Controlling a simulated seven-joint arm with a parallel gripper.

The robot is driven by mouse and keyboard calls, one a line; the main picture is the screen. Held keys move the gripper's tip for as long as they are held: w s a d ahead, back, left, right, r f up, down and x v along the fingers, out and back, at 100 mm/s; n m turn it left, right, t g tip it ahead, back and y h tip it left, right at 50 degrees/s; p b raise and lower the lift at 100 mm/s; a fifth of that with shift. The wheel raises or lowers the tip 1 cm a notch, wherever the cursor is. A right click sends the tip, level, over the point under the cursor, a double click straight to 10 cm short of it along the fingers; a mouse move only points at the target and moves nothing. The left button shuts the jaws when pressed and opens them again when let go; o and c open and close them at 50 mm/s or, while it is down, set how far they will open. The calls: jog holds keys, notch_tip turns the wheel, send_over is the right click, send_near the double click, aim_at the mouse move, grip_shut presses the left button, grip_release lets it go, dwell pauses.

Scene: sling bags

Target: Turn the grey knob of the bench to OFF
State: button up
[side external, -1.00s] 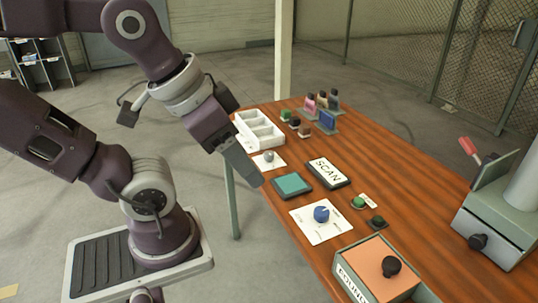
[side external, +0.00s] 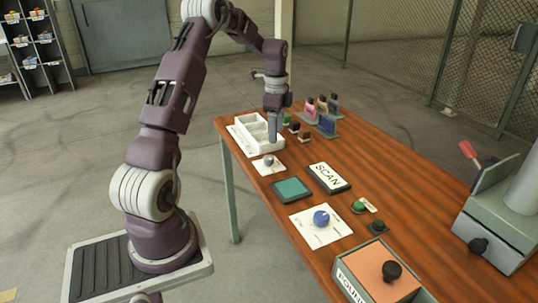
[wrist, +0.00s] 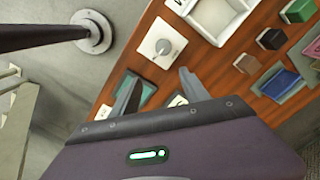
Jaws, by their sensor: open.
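The grey knob (side external: 269,160) stands on a small white plate (side external: 264,168) near the table's left edge in the side external view. In the wrist view the grey knob (wrist: 163,47) shows on its white plate (wrist: 152,40), beyond my fingertips. Any marks on the plate are too small to read. My gripper (side external: 272,140) points down by the white tray, just behind the knob and apart from it. In the wrist view my gripper (wrist: 160,90) has its two fingers spread with nothing between them.
A white compartment tray (side external: 257,133) is close to my gripper. Several small coloured blocks (side external: 294,126) are behind it. A teal pad (side external: 291,190), a SCAN pad (side external: 328,177) and a blue knob (side external: 321,217) lie in front.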

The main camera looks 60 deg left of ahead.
send_over(269, 157)
jog(key=shift+m, duration=0.3)
notch_tip(269, 157, down, 4)
jog(key=shift+f, duration=0.15)
notch_tip(269, 157, down, 7)
jog(key=shift+r, duration=0.1)
grip_shut()
